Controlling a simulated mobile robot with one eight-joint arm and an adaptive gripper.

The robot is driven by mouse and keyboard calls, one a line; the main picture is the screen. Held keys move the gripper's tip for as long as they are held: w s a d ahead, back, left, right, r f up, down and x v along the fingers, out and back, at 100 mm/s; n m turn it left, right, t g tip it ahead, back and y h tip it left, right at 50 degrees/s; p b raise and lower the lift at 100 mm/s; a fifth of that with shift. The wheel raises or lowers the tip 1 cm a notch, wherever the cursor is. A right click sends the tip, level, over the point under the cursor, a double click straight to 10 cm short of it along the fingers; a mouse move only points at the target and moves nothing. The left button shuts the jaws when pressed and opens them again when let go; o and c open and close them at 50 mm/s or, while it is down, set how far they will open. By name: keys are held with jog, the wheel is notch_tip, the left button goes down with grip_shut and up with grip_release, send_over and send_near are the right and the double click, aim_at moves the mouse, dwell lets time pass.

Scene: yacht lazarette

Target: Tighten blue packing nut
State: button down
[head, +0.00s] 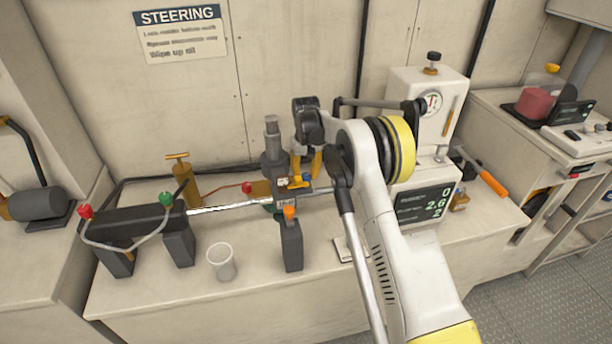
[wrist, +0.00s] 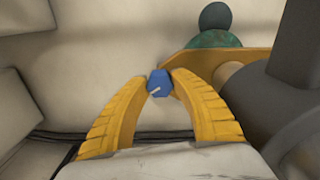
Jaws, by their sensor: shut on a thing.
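The blue packing nut (wrist: 158,82) is a small faceted piece with a pale mark on its face, seen in the wrist view. My gripper (wrist: 158,86) has its two ribbed yellow fingers closed on the nut from both sides. In the head view my gripper (head: 306,172) points down at the dark fitting at the middle of the bench. The nut itself cannot be made out there, hidden by the fingers and fitting.
A steel rod (head: 230,207) runs from the black cylinder (head: 135,222) to the fitting. A display (head: 425,204) and orange-handled tool (head: 493,184) are to the right.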

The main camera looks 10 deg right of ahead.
aim_at(306, 175)
jog(key=m+p, duration=0.1)
jog(key=m, duration=0.3)
jog(key=shift+m, duration=1.9)
jog(key=c, duration=1)
grip_release()
notch_tip(306, 175, up, 12)
